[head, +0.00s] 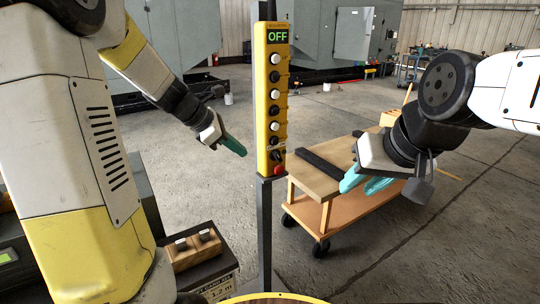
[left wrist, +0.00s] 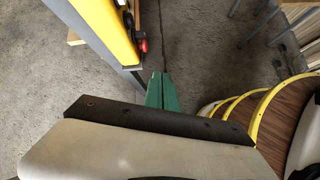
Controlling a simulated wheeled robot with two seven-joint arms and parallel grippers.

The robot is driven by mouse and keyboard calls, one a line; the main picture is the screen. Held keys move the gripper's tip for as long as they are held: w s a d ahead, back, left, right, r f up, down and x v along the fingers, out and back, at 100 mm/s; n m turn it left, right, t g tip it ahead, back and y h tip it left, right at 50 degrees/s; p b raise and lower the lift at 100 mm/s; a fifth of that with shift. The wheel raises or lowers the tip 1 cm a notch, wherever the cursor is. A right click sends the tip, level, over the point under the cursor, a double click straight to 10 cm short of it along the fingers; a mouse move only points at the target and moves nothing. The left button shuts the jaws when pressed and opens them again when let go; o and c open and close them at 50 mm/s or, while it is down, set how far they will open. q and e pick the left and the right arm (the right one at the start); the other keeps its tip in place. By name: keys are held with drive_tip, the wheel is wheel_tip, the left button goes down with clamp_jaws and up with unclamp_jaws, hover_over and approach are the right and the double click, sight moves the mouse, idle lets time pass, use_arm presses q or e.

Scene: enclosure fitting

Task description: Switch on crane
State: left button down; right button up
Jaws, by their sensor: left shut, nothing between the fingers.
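The crane control pendant (head: 271,100) is a tall yellow box upright on a dark post. Its display (head: 277,37) reads OFF. White and black buttons run down its face, with a black switch (head: 276,156) and a red button (head: 279,169) near the bottom. My left gripper (head: 236,147) is shut and empty, left of the pendant's lower part and apart from it in the picture. In the left wrist view its teal fingers (left wrist: 162,92) are together, below the pendant's edge and red button (left wrist: 143,46). My right gripper (head: 366,182) is open and empty, right of the pendant.
A wooden cart (head: 335,200) on wheels stands behind the pendant at right, under my right gripper. A box with wooden blocks (head: 195,248) stands at lower left. Grey cabinets (head: 340,35) line the back. Open concrete floor (head: 440,230) lies at right.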

sight(268, 154)
use_arm(q)
drive_tip(key=w+f+n, duration=0.1)
drive_tip(key=w+n, duration=0.1)
drive_tip(key=w+a+f+n, duration=0.1)
drive_tip(key=w, duration=0.1)
drive_tip(key=shift+w+f+n, duration=0.1)
drive_tip(key=shift+f+n, duration=0.25)
drive_tip(key=shift+n, duration=0.05)
drive_tip(key=w+d+f, duration=0.1)
drive_tip(key=d+f, duration=0.1)
drive_tip(key=w+d+f, duration=0.1)
drive_tip(key=w+d, duration=0.1)
drive_tip(key=d, duration=0.1)
drive_tip(key=w+d+f, duration=0.2)
drive_tip(key=d, duration=0.1)
drive_tip(key=shift+w+f, duration=0.25)
drive_tip(key=shift+f, duration=0.1)
drive_tip(key=shift+w+d+r, duration=0.25)
drive_tip(key=shift+w, duration=0.05)
drive_tip(key=shift+d+r+g+y, duration=0.1)
drive_tip(key=shift+r+g+y, duration=0.2)
drive_tip(key=shift+y, duration=0.2)
